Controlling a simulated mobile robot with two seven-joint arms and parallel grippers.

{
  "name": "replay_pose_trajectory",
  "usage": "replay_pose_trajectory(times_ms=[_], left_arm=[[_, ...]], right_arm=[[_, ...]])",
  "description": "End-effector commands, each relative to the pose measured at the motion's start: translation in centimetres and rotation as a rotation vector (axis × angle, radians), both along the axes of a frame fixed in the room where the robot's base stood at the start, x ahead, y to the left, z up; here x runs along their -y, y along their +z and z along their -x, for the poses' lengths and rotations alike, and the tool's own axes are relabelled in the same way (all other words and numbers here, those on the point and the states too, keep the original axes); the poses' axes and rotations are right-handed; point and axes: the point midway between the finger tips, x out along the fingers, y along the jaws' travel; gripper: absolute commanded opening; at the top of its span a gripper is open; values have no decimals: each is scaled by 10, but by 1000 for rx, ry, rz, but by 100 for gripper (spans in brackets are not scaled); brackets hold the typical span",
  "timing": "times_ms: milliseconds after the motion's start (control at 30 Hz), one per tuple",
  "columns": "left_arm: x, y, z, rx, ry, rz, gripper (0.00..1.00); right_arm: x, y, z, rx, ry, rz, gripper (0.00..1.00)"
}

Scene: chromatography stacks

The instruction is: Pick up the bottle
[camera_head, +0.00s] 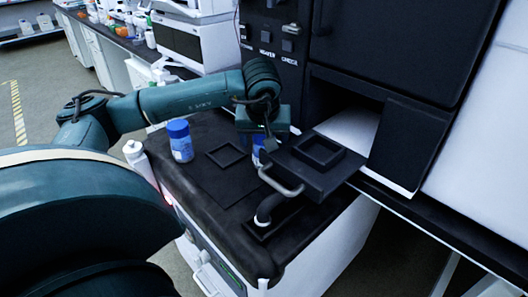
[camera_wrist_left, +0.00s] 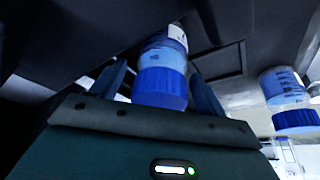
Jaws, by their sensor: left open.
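A bottle with a blue cap (camera_wrist_left: 160,88) and a clear, blue-tinted body stands between the two fingers of my left gripper (camera_wrist_left: 158,73) in the left wrist view. The fingers are open on either side of the cap, with gaps beside it. In the head view only a blue sliver of this bottle (camera_head: 257,157) shows below the gripper, beside the black tray. A second blue-capped bottle (camera_head: 180,141) stands upright on the black bench top to the left, and it also shows at the right of the left wrist view (camera_wrist_left: 285,88). My right gripper is out of view.
A black tray with a grey handle (camera_head: 281,182) juts out from the dark machine (camera_head: 400,45), close to my left gripper. A square frame (camera_head: 226,155) lies on the black bench top (camera_head: 205,185). A white bottle (camera_head: 135,153) stands at its left edge.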

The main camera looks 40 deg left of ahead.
Motion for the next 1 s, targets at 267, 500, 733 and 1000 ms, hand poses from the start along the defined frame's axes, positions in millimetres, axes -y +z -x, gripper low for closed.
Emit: replay_pose_trajectory(times_ms=[267,500,733,1000], left_arm=[[-1,-3,-1,-1,0,1,74],[-1,-3,-1,0,-1,0,55],[-1,-3,-1,0,-1,0,36],[-1,-2,-1,1,0,0,22]], right_arm=[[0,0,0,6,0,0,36],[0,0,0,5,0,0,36],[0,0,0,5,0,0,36],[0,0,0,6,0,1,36]])
